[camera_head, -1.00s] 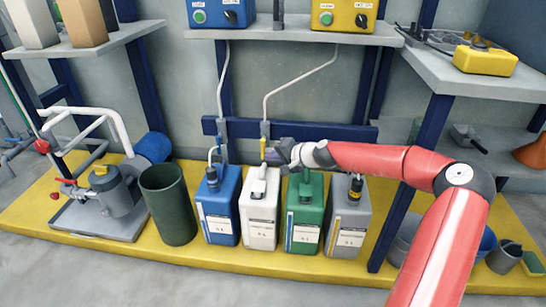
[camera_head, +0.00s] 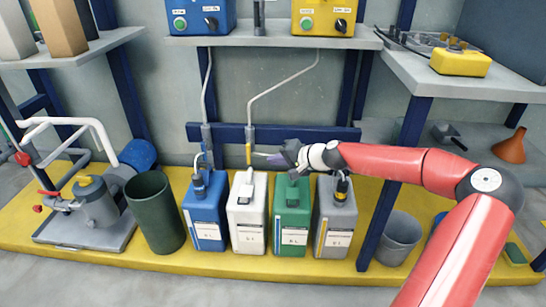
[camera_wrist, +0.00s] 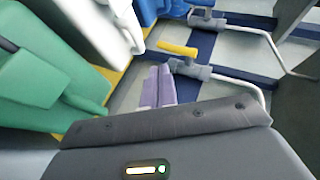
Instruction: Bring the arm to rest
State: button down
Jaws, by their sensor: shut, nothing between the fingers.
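My gripper (camera_head: 278,158) is shut and empty at the end of my red arm. In the head view it points left, just above the tops of the white canister and the green canister. In the wrist view its purple fingers (camera_wrist: 158,87) are together, with the yellow-tipped pipe end (camera_wrist: 178,48) just beyond them. The green canister (camera_head: 291,222) stands below the gripper and also shows large at the left of the wrist view (camera_wrist: 40,70). The white canister (camera_head: 246,215) stands to its left.
A blue canister (camera_head: 204,218) and a grey canister (camera_head: 336,220) flank the row on the yellow platform (camera_head: 300,267). A shelf (camera_head: 270,40) with control boxes hangs above. A blue post (camera_head: 395,190) stands near my forearm. A dark green bin (camera_head: 155,215) stands left.

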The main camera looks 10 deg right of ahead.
jog(key=s+a+n+g+h+p, duration=0.5)
jog(key=s+a, duration=0.3)
jog(key=s, duration=0.3)
jog(key=s+d+r+h+p, duration=0.2)
jog(key=s+r, duration=0.8)
jog(key=s, duration=0.3)
jog(key=s+d+r+n+t+h+p, duration=0.1)
jog(key=s+d+r+p, duration=0.1)
jog(key=s+r, duration=0.9)
jog(key=s+p, duration=0.1)
jog(key=s, duration=0.2)
jog(key=shift+d+r+h, duration=0.15)
jog(key=shift+h, duration=0.25)
